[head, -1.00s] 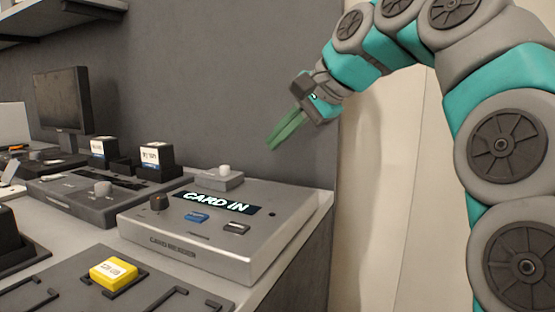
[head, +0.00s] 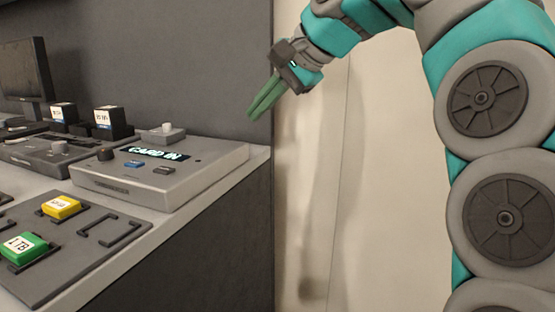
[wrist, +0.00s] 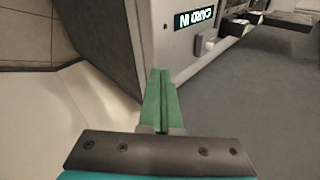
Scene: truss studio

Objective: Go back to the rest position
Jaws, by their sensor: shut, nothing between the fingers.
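My gripper (head: 262,100) is in the upper middle of the head view, raised above and to the right of the card reader (head: 190,180). Its green fingers are shut together with nothing between them, pointing down and left. The wrist view also shows the shut fingers (wrist: 160,95). The grey card reader lies on the counter, and its display (head: 152,153) reads "CARD IN". The gripper is apart from the reader and the counter. Part of the reader also shows in the wrist view (wrist: 165,18).
A dark tray (head: 85,250) on the counter holds a yellow block (head: 61,207) and a green block (head: 23,247) marked 1TB. Another grey device (head: 45,152), black blocks (head: 112,120) and a monitor (head: 25,70) stand farther left. Right of the counter's end is open room before a pale wall (head: 370,200).

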